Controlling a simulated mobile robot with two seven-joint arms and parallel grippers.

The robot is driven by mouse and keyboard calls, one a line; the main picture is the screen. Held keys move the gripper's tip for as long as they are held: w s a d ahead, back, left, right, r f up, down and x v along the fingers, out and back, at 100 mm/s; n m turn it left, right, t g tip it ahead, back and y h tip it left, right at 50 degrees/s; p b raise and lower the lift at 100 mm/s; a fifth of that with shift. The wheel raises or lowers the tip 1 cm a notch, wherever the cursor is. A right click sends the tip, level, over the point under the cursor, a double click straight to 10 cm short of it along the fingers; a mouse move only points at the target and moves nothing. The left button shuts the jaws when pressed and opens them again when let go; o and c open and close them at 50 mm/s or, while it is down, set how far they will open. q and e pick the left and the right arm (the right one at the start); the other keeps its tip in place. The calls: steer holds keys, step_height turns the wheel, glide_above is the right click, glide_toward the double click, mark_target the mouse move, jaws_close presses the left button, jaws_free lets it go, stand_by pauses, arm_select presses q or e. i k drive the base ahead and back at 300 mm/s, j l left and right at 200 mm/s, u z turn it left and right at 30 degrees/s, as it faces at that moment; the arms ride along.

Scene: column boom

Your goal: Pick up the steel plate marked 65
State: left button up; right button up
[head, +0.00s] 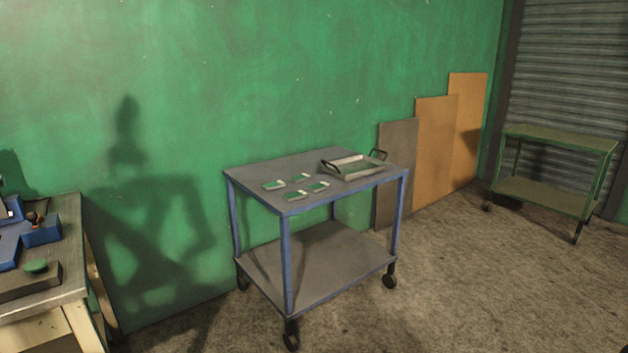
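Several small flat green plates with pale marks lie on the top of a grey cart with blue legs (258,172). One plate (274,185) is at the left, one (301,178) at the back, one (318,187) at the right and one (296,196) nearest the front. Their marks are too small to read, so I cannot tell which is marked 65. Neither of my grippers is in view.
A tray with handles (374,172) stands at the cart's right end. Boards (436,150) lean on the green wall. A green cart (556,139) stands far right. The floor right of the grey cart is clear.

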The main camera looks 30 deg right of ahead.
mark_target(301, 178)
steer(key=i+l+z, duration=0.2)
steer(key=i+l, duration=0.25)
steer(key=i+l+z, duration=0.25)
steer(key=i, duration=0.25)
steer(key=i+l+z, duration=0.2)
steer(key=i+l, duration=0.15)
steer(key=i, duration=0.15)
steer(key=i+l+z, duration=0.25)
steer(key=i, duration=0.25)
steer(key=j, duration=0.1)
